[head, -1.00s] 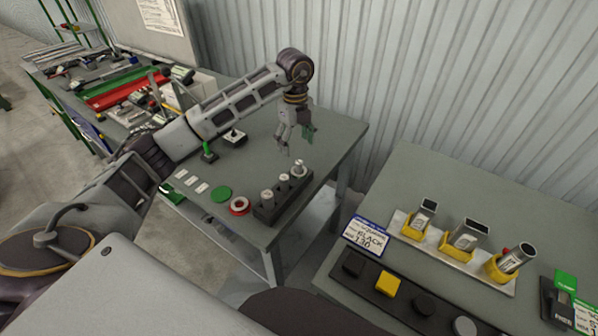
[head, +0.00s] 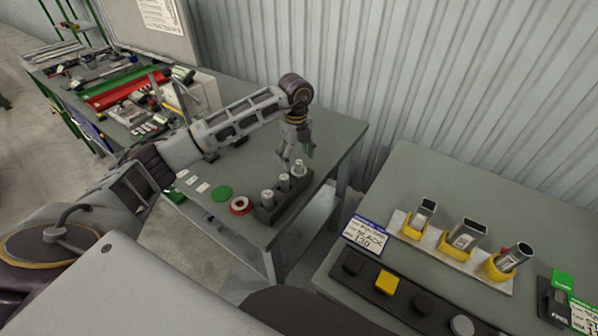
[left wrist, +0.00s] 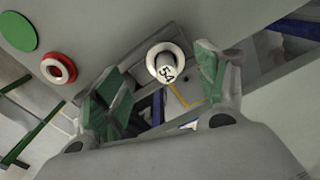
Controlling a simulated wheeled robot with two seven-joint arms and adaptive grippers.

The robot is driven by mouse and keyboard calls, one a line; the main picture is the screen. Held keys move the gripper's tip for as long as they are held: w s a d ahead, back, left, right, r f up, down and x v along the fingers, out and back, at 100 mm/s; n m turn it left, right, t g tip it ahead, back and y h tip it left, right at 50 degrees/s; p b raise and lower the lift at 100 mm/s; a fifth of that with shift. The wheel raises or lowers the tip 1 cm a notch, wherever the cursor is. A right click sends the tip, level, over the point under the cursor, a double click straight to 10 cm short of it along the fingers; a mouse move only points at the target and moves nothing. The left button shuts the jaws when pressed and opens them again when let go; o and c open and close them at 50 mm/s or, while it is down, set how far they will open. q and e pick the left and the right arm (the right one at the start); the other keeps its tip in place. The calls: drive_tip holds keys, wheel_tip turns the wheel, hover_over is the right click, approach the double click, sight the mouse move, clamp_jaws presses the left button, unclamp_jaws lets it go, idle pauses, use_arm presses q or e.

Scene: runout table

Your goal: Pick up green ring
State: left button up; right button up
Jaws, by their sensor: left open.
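No open green ring can be made out. A flat green disc (head: 222,194) lies on the grey table, left of a red ring with a pale inside (head: 239,205). Both also show in the left wrist view, the green disc (left wrist: 17,31) at the upper left and the red ring (left wrist: 58,68) below it. My left gripper (head: 296,159) is open and empty, pointing down over the far end of a dark block holding pale posts. In the left wrist view a pale round post marked 54 (left wrist: 166,66) shows between the fingers. My right gripper is not in view.
The dark block (head: 264,215) stands at the table's near right corner, beside the red ring. White tags (head: 193,181) lie left of the green disc. A second table (head: 400,165) at the right carries yellow holders with metal tubes (head: 466,236). A gap separates the tables.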

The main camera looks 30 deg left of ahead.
sight(298, 161)
use_arm(q)
drive_tip(key=f, duration=0.2)
drive_tip(key=f+p, duration=0.1)
drive_tip(key=shift+w+d+f, duration=0.2)
drive_tip(key=shift+w, duration=0.05)
drive_tip(key=shift+f, duration=0.75)
drive_tip(key=c, duration=1.3)
drive_tip(key=shift+r, duration=0.15)
drive_tip(key=shift+r+b, duration=0.7)
drive_tip(key=shift+r, duration=4.2)
